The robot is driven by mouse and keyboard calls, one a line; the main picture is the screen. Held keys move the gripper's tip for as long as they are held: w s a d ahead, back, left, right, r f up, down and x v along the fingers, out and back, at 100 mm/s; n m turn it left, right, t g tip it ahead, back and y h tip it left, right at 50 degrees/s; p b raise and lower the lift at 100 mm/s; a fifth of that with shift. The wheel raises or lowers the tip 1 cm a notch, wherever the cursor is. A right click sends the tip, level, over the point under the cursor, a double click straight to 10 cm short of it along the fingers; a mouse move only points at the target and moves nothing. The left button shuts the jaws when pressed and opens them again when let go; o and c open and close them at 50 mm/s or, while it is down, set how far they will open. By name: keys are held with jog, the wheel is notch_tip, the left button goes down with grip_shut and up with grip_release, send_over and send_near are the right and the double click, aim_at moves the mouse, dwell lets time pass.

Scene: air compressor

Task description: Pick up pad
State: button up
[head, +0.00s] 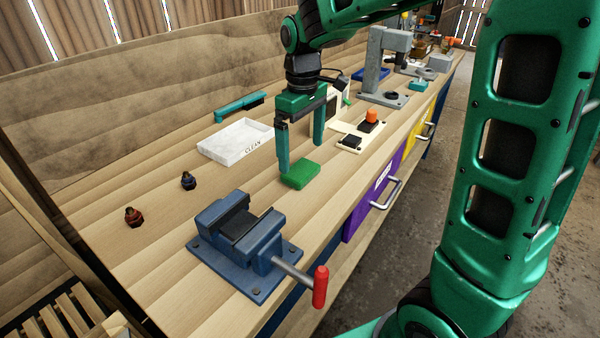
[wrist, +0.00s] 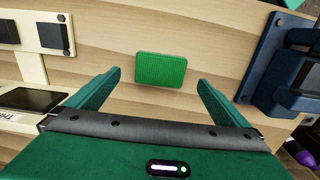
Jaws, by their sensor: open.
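The green pad (head: 300,174) lies flat on the wooden workbench, between the blue vise and the white tray. In the wrist view the pad (wrist: 161,69) is a green textured rectangle, just beyond the fingertips and roughly midway between them. My gripper (head: 301,157) is open, pointing down above the bench at the pad. In the head view one finger comes down beside the pad's left end, and the other stands higher behind it. In the wrist view both fingers of my gripper (wrist: 157,75) are spread with nothing between them. I cannot tell the exact height above the pad.
A blue vise (head: 240,240) with a red-ended handle stands at the front. A white tray marked CLEAN (head: 237,139) and a teal brush (head: 240,106) lie behind. Two small fittings (head: 134,217) stand left.

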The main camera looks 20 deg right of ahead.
aim_at(302, 169)
jog(key=shift+f, duration=2.75)
jog(key=c, duration=1.1)
